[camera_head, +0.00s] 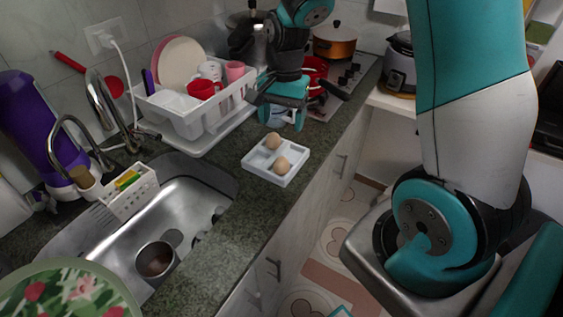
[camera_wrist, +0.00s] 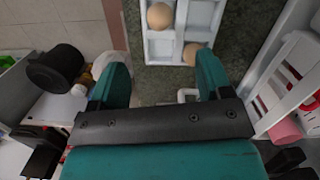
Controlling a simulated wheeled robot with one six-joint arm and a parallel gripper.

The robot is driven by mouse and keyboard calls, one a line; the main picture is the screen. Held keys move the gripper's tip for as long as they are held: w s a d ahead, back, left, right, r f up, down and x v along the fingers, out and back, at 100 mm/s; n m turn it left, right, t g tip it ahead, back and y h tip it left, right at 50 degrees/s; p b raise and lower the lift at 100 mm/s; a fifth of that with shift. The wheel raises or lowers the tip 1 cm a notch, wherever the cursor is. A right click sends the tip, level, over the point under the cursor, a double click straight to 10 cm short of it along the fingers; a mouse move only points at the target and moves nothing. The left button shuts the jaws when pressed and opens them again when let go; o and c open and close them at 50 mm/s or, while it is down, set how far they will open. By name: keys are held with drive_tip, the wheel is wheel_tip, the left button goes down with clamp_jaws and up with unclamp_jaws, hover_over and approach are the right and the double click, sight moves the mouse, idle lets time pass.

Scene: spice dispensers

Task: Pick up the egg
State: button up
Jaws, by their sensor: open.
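Two brown eggs sit in a white divided tray (camera_head: 258,165) on the dark counter. The rear egg (camera_head: 273,140) lies nearer my gripper, and the front egg (camera_head: 282,166) lies farther from it. My gripper (camera_head: 281,124) is open and empty, above the counter just behind the tray. In the wrist view, one egg (camera_wrist: 160,16) is at the top and the other egg (camera_wrist: 191,53) is beside the right fingertip, partly hidden by it. The tray (camera_wrist: 160,48) shows beyond my open gripper (camera_wrist: 160,68).
A white dish rack (camera_head: 205,120) with plates and cups stands left of my gripper. A sink (camera_head: 185,215) lies left of the tray. An orange pot (camera_head: 335,40) and a red pot (camera_head: 315,72) stand behind. The counter's right edge is close to the tray.

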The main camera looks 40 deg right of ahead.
sight(282, 158)
drive_tip(key=f, duration=0.6)
drive_tip(key=shift+s+a+f+p, duration=0.2)
drive_tip(key=shift+s+a+p, duration=0.05)
drive_tip(key=shift+a+p, duration=0.1)
drive_tip(key=shift+s+f+p, duration=0.1)
drive_tip(key=shift+f+p, duration=0.7)
drive_tip(key=shift+f, duration=1.85)
drive_tip(key=c, duration=1)
drive_tip(key=shift+r, duration=0.1)
wheel_tip(282, 158, up, 20)
drive_tip(key=shift+f+b, duration=0.1)
drive_tip(key=shift+b, duration=0.9)
